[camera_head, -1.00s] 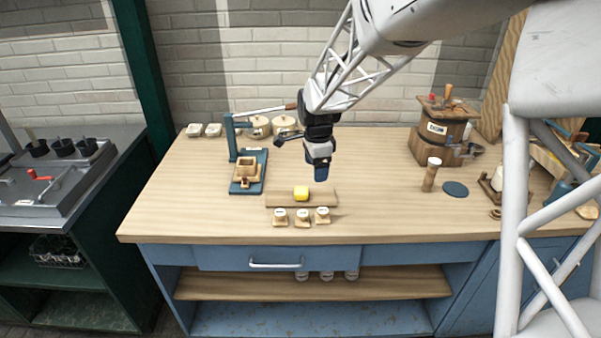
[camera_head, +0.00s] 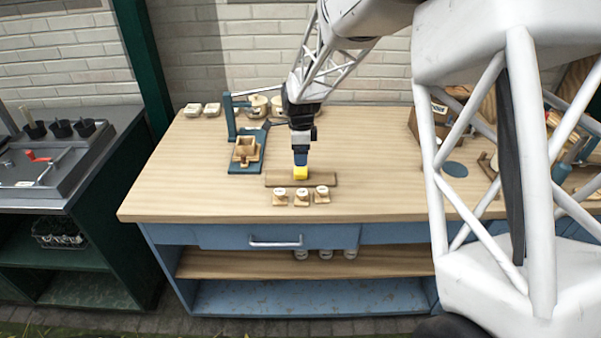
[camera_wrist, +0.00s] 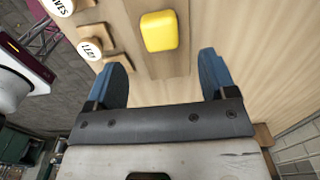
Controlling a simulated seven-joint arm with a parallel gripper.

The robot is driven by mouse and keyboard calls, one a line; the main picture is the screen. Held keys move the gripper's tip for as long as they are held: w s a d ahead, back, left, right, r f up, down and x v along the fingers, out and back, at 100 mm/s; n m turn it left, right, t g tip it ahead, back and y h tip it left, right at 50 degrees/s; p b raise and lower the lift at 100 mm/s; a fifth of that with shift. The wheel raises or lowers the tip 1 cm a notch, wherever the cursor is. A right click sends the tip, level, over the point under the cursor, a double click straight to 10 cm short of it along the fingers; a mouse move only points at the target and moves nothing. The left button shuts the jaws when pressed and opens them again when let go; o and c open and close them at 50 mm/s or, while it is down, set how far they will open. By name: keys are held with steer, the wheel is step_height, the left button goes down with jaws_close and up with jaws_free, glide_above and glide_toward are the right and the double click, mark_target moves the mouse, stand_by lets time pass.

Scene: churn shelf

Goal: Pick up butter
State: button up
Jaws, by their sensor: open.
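The butter (camera_head: 301,173) is a small yellow block on a wooden board (camera_head: 325,179) near the front of the workbench. My gripper (camera_head: 301,163) points down just above and behind it in the head view. In the wrist view the butter (camera_wrist: 159,31) lies beyond the fingertips, roughly in line with the gap between them. The two blue fingers of my gripper (camera_wrist: 162,72) are apart with nothing between them. The fingers look close to the butter in the head view, but I cannot tell the exact height.
Several small stamps with round white tops (camera_head: 302,193) stand in front of the board. A blue press with a wooden box (camera_head: 246,150) stands to the left. White-lidded pots (camera_head: 257,104) stand behind. Bare tabletop (camera_head: 370,150) lies right of the board.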

mark_target(300, 170)
steer(key=shift+f, duration=1)
steer(key=shift+f, duration=0.15)
steer(key=shift+f, duration=2.45)
steer(key=c, duration=1)
steer(key=shift+o, duration=0.2)
steer(key=shift+r, duration=0.2)
